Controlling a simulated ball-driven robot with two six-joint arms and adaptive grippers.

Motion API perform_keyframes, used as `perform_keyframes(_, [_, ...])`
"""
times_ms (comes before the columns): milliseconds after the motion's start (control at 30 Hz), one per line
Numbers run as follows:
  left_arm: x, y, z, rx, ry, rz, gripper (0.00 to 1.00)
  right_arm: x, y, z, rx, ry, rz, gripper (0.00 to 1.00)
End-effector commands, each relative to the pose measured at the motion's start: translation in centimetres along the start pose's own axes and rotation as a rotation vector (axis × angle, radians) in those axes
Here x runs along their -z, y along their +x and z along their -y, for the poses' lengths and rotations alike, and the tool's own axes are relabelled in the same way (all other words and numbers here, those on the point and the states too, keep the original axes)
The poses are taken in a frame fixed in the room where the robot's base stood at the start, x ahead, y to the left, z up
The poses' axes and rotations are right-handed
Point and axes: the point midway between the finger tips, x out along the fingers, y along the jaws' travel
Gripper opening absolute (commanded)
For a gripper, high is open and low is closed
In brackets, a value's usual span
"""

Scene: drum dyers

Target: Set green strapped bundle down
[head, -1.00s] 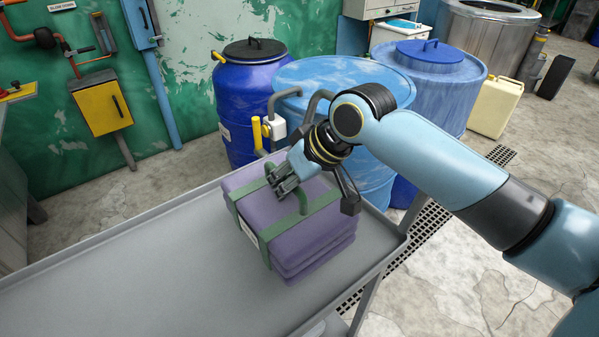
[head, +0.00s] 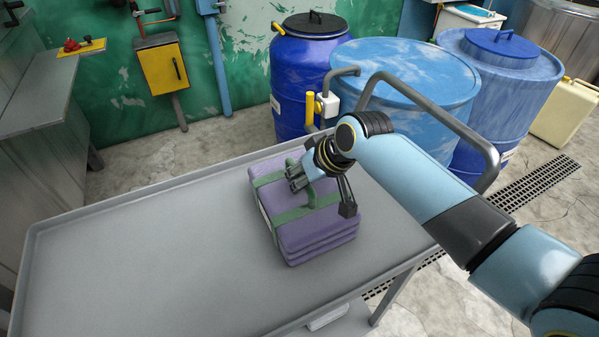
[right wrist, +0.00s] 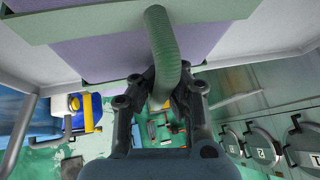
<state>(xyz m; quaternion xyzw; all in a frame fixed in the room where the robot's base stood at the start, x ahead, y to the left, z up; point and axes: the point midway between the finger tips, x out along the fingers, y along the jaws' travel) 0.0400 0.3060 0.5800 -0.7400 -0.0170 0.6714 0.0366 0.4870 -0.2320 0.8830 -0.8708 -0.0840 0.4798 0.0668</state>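The green strapped bundle (head: 318,234) is a stack of folded purple cloth with green straps and a green handle. It is level over the top of a grey cart (head: 150,240), towards its right end. Whether its underside touches the cart top I cannot tell. My right gripper (head: 298,178) is at the top of the bundle, shut on the green handle. In the right wrist view the handle (right wrist: 163,50) runs between the two fingers (right wrist: 160,98), and the purple cloth (right wrist: 110,50) lies beyond. My left gripper is not in view.
The cart top is bare left of the bundle, with a raised rim around it. Blue drums (head: 400,80) and a bent grey pipe (head: 440,112) stand behind the cart. A yellow box (head: 160,68) hangs on the green wall. A grey bench (head: 40,95) stands at the left.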

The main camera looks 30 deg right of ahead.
Motion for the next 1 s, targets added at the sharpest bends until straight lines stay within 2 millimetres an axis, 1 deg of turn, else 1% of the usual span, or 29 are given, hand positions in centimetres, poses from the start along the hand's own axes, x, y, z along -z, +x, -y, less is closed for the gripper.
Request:
perform_keyframes(100, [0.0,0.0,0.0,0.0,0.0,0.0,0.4,0.3,-0.1,0.1,0.001,-0.001,-0.006,0.0])
perform_keyframes(167, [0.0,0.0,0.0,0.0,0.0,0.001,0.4,0.2,0.0,0.0,0.001,0.0,-0.005,0.0])
perform_keyframes(200, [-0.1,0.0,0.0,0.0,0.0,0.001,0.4,-0.1,0.1,0.0,0.0,0.001,0.001,0.01])
perform_keyframes(400, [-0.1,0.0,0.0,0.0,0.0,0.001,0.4,-0.1,0.1,0.0,0.001,0.001,0.0,0.28])
perform_keyframes(433, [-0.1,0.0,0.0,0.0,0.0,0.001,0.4,-0.1,0.1,0.0,0.001,0.001,0.0,0.29])
perform_keyframes(667, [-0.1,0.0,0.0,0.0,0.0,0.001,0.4,0.0,0.0,0.0,0.0,0.001,0.001,0.29])
perform_keyframes(733, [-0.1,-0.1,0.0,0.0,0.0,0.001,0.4,0.0,-0.2,0.0,0.0,0.0,0.001,0.29])
perform_keyframes(867, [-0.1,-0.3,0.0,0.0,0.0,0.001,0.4,0.1,-2.0,0.0,0.0,0.0,-0.001,0.29])
perform_keyframes(1000, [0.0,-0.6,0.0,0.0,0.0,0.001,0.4,0.1,-5.1,-0.1,-0.001,-0.001,-0.001,0.29])
